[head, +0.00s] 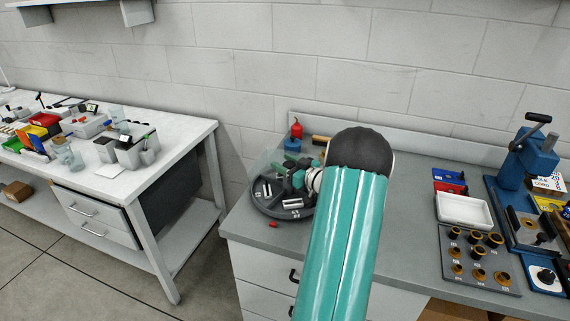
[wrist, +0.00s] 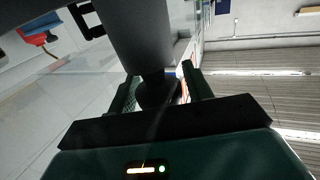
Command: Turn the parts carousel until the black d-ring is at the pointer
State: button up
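The parts carousel (head: 278,212) is a dark round tray on the left end of the grey bench, with small parts in pale-marked compartments. My gripper (head: 285,178) is over it in the head view, partly hidden by my arm. In the wrist view my gripper's fingers (wrist: 162,88) stand apart on either side of a dark post (wrist: 140,35); a gap shows at the right finger, and I cannot tell whether they touch it. A black, angular ring (wrist: 91,20), possibly the d-ring, shows at upper left. A small red piece (head: 272,224) at the carousel's front may be the pointer.
To the right are a white tray (head: 463,211), a dark rack of bushings (head: 480,262) and a blue press (head: 530,165). A second, cluttered bench (head: 185,132) stands left across a gap. Bare bench lies between carousel and rack.

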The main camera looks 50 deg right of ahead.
jog(key=shift+o, duration=0.7)
jog(key=s+a, duration=0.1)
jog(key=s, duration=1.2)
jog(key=shift+s+a, duration=0.15)
jog(key=shift+s, duration=0.25)
